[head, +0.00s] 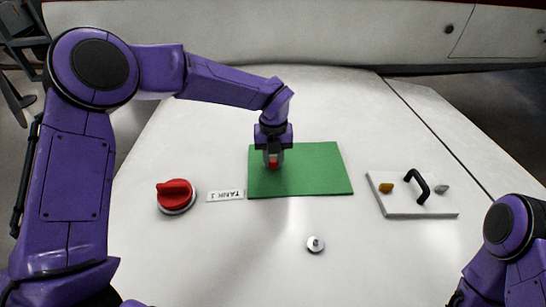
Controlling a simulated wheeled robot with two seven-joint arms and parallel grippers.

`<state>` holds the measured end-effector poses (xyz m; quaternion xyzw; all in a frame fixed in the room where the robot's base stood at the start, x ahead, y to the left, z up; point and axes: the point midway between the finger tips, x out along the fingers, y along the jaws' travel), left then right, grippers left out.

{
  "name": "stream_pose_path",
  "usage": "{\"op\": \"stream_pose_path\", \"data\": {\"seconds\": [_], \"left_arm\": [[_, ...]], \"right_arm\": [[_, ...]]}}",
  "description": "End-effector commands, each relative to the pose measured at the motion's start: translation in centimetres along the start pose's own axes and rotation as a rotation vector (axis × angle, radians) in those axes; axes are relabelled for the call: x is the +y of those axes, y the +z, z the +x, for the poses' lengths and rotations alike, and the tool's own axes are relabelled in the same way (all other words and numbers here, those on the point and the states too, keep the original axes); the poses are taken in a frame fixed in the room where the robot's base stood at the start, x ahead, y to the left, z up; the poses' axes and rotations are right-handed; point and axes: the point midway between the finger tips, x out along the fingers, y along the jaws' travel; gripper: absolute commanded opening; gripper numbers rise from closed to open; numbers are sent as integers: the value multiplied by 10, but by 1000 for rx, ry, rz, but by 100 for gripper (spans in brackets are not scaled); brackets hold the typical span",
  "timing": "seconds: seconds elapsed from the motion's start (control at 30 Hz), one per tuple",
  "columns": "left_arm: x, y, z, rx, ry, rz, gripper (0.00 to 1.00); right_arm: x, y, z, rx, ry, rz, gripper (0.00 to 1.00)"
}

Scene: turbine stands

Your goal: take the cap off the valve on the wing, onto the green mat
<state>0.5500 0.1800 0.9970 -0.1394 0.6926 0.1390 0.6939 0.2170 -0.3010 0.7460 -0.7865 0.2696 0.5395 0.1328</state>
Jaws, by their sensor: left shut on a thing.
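My left gripper (272,158) points down over the left part of the green mat (318,175). It is shut on a small red cap (273,163), mostly hidden between the fingers. I cannot tell whether the cap touches the mat. A small round silver valve fitting (315,244) stands on the white wing surface in front of the mat, with no cap on it. My right arm shows at the lower right, but its gripper is not in view.
A red round knob (175,194) sits on the wing at left, beside a white label plate (225,195). At right is a white tray (408,209) with a black handle (419,185), an orange piece (386,187) and a grey piece (441,189). The mat's right part is clear.

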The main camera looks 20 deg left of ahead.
Motion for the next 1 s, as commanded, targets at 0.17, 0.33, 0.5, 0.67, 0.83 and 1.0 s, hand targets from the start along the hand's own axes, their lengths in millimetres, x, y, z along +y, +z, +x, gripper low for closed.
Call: {"op": "stream_pose_path", "data": {"seconds": [0.17,0.33,0.5,0.67,0.83,1.0], "left_arm": [[0,0,3,1,0,-1,0],[0,0,5,1,0,-1,37],[0,0,4,1,0,-1,57],[0,0,4,1,0,-1,66],[0,0,4,1,0,-1,66],[0,0,0,1,-1,-1,66]], "right_arm": [[0,1,2,0,0,0,84],[0,1,3,0,0,0,84],[0,1,3,0,0,0,84],[0,1,3,0,0,0,84],[0,1,3,0,0,0,84],[0,0,0,0,0,0,84]]}}
